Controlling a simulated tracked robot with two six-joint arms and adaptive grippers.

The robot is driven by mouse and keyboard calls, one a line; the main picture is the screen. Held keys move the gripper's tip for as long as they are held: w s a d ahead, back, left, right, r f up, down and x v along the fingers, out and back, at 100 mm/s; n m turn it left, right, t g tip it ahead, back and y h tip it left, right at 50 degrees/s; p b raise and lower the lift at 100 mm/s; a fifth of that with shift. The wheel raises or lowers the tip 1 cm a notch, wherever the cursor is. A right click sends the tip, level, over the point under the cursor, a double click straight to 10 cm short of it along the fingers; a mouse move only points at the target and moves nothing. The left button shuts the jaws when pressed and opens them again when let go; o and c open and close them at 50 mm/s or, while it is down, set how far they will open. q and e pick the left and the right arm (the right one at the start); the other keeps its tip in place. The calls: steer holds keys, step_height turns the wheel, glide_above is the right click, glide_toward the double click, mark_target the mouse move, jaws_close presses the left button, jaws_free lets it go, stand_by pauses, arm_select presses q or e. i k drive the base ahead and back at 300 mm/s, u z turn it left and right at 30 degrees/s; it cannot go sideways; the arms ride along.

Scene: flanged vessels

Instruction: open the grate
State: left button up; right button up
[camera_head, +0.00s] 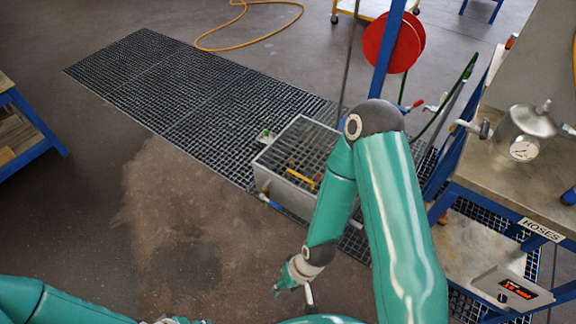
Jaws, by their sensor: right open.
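A grate (304,136) of thin bars lies flat over a grey metal box (278,190) set in the floor grating, and it looks closed. Something yellow (301,178) shows at its near side. My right arm crosses in front of the box's right part and hides it. My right gripper (294,290) is open and empty, low in the picture, nearer to me than the box and apart from the grate. My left arm comes in at the bottom left. Only a bit of my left gripper (170,320) shows at the bottom edge, so its jaws cannot be made out.
Dark floor grating (165,85) runs diagonally behind the box. A blue post with a red reel (394,42) stands just behind it. A workbench (505,170) with a gauged vessel (524,135) is at the right. A yellow hose (215,47) lies at the back.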

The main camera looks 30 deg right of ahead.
mark_target(314, 122)
steer(key=u, duration=0.05)
steer(key=i, duration=1.1)
steer(key=z, duration=0.8)
steer(key=i, duration=0.8)
steer(key=z, duration=0.6)
steer(key=k, duration=0.75)
steer(key=z, duration=0.2)
steer(key=i, duration=0.75)
steer(key=u, duration=0.1)
